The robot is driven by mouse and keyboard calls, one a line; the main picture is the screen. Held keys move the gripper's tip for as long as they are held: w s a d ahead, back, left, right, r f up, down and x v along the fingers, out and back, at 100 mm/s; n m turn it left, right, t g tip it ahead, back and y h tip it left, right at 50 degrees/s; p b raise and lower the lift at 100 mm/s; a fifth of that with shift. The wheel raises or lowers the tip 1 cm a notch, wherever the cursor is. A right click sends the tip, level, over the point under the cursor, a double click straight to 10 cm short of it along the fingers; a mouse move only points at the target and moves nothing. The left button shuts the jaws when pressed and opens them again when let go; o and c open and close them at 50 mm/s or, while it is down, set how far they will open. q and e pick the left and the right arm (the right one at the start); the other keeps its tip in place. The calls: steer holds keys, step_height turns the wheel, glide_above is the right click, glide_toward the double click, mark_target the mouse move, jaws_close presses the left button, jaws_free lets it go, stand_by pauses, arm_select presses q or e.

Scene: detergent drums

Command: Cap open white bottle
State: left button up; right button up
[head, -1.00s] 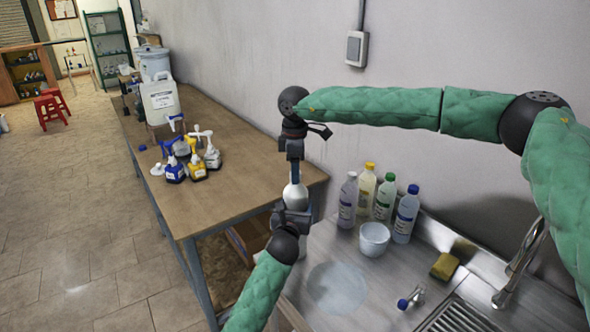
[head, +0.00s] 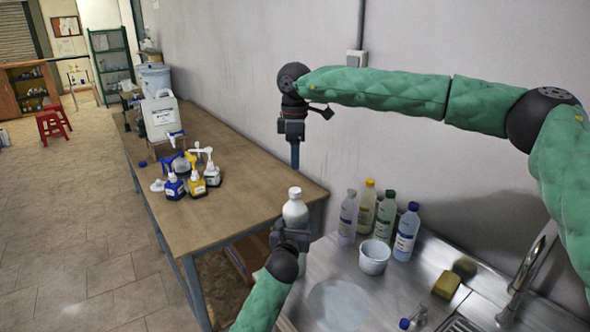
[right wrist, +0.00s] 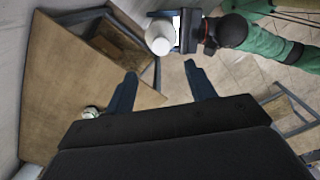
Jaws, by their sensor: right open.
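The white bottle (head: 295,212) stands upright in my left gripper (head: 290,236), whose jaws close around its lower body. A white top shows on it, and it appears capped. In the right wrist view the bottle (right wrist: 160,36) shows from above as a white round shape, with the left gripper (right wrist: 187,30) beside it. My right gripper (head: 295,163) points down above the bottle, apart from it. In the right wrist view the right gripper's fingers (right wrist: 162,86) are spread with nothing between them.
Several spray bottles (head: 190,178) and a white jug (head: 160,118) stand on the wooden table (head: 235,215). By the wall on the steel counter are several capped bottles (head: 384,220) and a white cup (head: 374,257). A sponge (head: 446,285) and the tap (head: 527,262) are at the right.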

arm_select(q)
steer(key=shift+r, duration=0.1)
arm_select(e)
steer(key=shift+r, duration=0.8)
arm_select(q)
steer(key=o, duration=2)
steer(key=shift+c, duration=0.2)
steer(key=shift+s+a+f+b, duration=0.1)
steer(key=shift+s+f+b, duration=0.1)
steer(key=shift+s+b, duration=0.25)
steer(key=s+a+b, duration=0.1)
steer(key=s+b, duration=0.1)
steer(key=s, duration=0.4)
steer(key=shift+s+a+r, duration=0.15)
steer(key=shift+s, duration=0.2)
arm_select(e)
steer(key=shift+f, duration=1.4)
